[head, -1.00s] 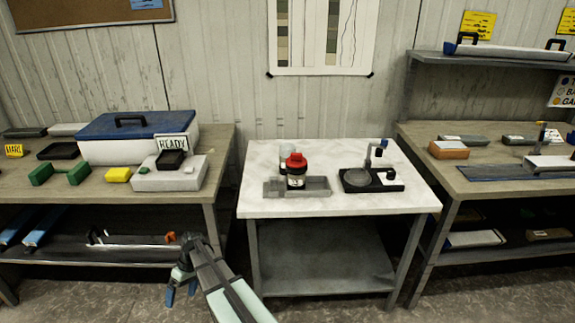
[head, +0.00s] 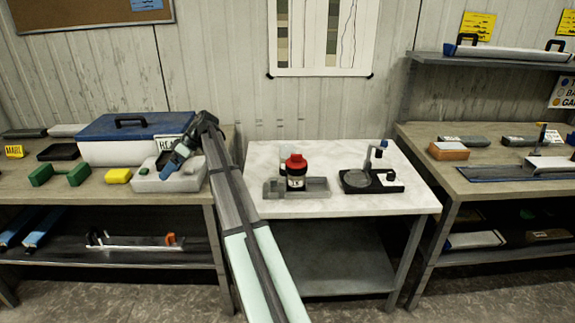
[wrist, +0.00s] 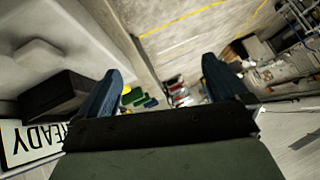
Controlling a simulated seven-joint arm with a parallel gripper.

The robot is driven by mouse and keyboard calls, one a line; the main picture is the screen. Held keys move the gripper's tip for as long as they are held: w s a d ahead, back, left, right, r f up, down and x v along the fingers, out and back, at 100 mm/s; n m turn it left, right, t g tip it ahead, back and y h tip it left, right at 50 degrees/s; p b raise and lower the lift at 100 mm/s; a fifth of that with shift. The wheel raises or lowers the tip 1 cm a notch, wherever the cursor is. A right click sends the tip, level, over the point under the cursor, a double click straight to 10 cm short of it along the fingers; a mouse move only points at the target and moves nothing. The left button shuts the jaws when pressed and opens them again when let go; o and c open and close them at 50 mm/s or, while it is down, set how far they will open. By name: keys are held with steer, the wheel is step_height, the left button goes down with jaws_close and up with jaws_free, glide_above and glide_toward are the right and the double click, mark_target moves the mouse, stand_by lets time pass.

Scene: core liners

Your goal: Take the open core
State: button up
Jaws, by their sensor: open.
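My gripper (head: 169,168) is over the grey READY stand on the left bench. In the wrist view my gripper (wrist: 161,68) has its two blue fingers wide apart with nothing between them. A long pale piece (head: 130,247) lies on the left bench's lower shelf, with an orange part (head: 171,240) near its right end. Two blue-and-white long pieces (head: 36,228) lie at that shelf's left end. I cannot tell which of these is the open core. A long white piece with dark ends (head: 508,51) lies on the upper right shelf.
The READY stand (head: 150,184) and blue-lidded box (head: 125,151) are close to my gripper. The READY sign (wrist: 30,140) and a black tray (wrist: 55,93) show beside my left finger.

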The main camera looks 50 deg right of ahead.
steer(key=w+d+r+n, duration=0.1)
steer(key=d+r+n, duration=0.1)
steer(key=d+r, duration=0.45)
steer(key=n+g+h, duration=0.4)
steer(key=n+h, duration=0.4)
glide_toward(287, 158)
steer(key=w+d+r, duration=0.1)
steer(key=w+d, duration=0.1)
steer(key=d, duration=0.1)
step_height(287, 158, down, 13)
steer(key=shift+a+f, duration=0.1)
steer(key=shift+c, duration=0.3)
steer(key=c, duration=1.3)
